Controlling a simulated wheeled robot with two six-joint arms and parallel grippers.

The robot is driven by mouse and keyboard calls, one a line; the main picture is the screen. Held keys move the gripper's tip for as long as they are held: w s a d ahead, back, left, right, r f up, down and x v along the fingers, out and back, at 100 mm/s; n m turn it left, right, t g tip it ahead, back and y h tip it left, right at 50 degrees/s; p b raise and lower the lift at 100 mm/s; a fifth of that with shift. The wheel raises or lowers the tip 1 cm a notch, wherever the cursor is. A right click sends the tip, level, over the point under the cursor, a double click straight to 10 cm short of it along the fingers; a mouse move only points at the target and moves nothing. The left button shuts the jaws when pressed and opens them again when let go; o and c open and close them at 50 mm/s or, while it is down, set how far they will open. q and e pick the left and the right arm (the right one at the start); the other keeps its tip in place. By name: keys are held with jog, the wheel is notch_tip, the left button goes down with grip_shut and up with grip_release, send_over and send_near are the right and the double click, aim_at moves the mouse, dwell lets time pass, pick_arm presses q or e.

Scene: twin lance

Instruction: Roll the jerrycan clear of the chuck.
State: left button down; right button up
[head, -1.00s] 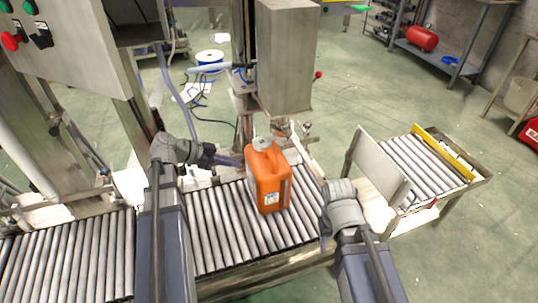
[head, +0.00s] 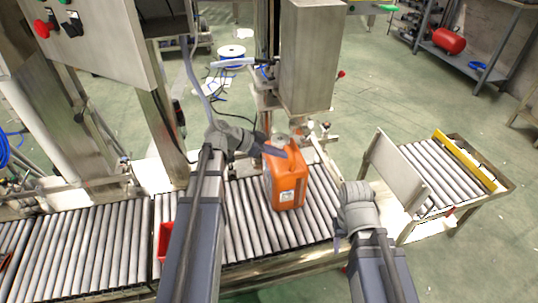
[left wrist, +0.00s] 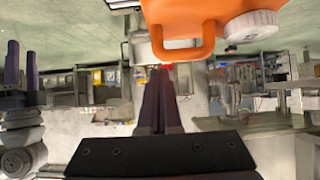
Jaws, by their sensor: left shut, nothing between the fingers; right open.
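The orange jerrycan (head: 287,185) stands upright on the roller conveyor, with its pale cap (head: 281,139) at the top. In the left wrist view the jerrycan (left wrist: 185,14) shows at the upper edge, with its handle and cap. My left gripper (head: 280,151) is shut and empty, its fingers across the jerrycan's upper part in the head view; I cannot tell whether they touch. Its closed fingers also show in the left wrist view (left wrist: 160,105). My right gripper (head: 340,241) is open and empty, to the right of the jerrycan. The chuck is not clearly made out near the steel housing (head: 309,60).
The roller conveyor (head: 85,245) runs left to right, with bare rollers on both sides of the jerrycan. A red item (head: 165,242) is partly hidden by my left arm. A steel plate (head: 397,172) stands at the right, before a roller table with a yellow bar (head: 468,160).

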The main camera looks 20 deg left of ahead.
aim_at(286, 171)
pick_arm(q)
jog(key=shift+w+d, duration=0.65)
jog(key=shift+d, duration=0.25)
jog(key=shift+w+d+f, duration=0.15)
jog(key=shift+d+f, duration=0.05)
jog(key=shift+d, duration=0.05)
jog(key=shift+f+b, duration=0.5)
jog(key=shift+b, duration=0.25)
jog(key=shift+f, duration=0.1)
jog(key=shift+s+a, duration=0.1)
jog(key=shift+s, duration=0.1)
jog(key=s+a, duration=0.7)
jog(key=a, duration=0.3)
jog(key=shift+a, duration=0.1)
